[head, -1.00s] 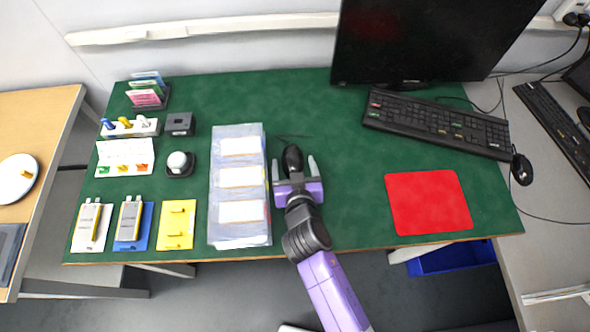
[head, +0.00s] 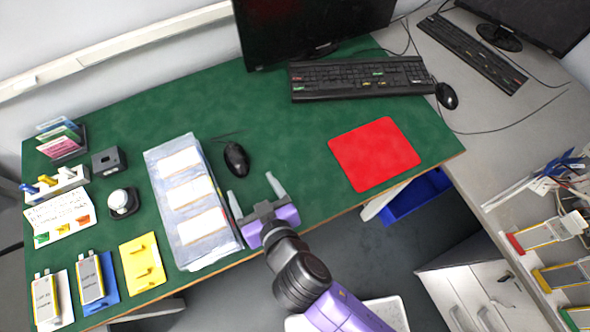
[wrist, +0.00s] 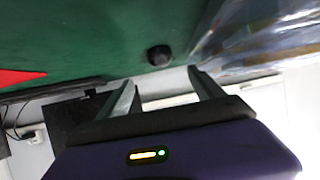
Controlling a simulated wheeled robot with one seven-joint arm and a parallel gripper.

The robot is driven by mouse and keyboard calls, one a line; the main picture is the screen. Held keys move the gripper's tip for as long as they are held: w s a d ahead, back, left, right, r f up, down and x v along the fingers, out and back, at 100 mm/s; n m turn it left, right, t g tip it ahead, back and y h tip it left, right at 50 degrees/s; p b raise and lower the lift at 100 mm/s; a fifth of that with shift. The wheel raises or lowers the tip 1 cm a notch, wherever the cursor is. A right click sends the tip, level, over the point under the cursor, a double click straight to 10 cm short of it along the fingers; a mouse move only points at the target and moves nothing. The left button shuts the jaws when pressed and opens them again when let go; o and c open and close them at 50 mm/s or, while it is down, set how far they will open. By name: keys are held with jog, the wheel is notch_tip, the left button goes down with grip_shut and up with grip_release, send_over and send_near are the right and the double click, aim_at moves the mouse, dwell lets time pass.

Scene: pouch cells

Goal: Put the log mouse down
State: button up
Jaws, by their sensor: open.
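The log mouse is a black computer mouse (head: 236,159) lying on the green mat (head: 290,125), just right of the clear pouch with white labels (head: 190,190). It also shows as a dark rounded shape in the wrist view (wrist: 159,55). My gripper (head: 254,190) is open and empty, in front of the mouse and apart from it. In the wrist view its two fingers (wrist: 163,78) point toward the mouse with a gap between them. A second black mouse (head: 446,96) lies on the grey desk beside the keyboard.
A red pad (head: 374,154) lies on the right of the mat. A keyboard (head: 360,78) and monitor (head: 300,30) stand at the back. Pouch cells (head: 90,278) and a yellow plate (head: 142,263) sit at front left. The mat between mouse and red pad is clear.

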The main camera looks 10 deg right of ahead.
jog(key=s+d, duration=0.1)
jog(key=d, duration=0.1)
jog(key=s+d+f, duration=0.1)
jog(key=s+d, duration=0.2)
jog(key=d, duration=0.2)
jog(key=shift+s+f, duration=0.15)
jog(key=shift+s, duration=0.1)
jog(key=s+d+r+m+t+h, duration=0.1)
jog(key=s+d+r, duration=0.3)
jog(key=s+d, duration=0.3)
jog(key=s+d+r+m+h, duration=0.1)
jog(key=s+d+r, duration=0.4)
jog(key=s+d, duration=0.2)
jog(key=shift+s+d+m+t, duration=0.25)
jog(key=shift+s+m+t, duration=0.05)
jog(key=shift+s+t, duration=0.15)
jog(key=shift+o, duration=0.4)
jog(key=s+d+r+m+h, duration=0.1)
jog(key=s+d+r+h, duration=0.1)
jog(key=r, duration=0.4)
jog(key=shift+s+d+t, duration=0.45)
jog(key=shift+s+d, duration=0.25)
jog(key=shift+s, duration=0.2)
jog(key=shift+f, duration=0.1)
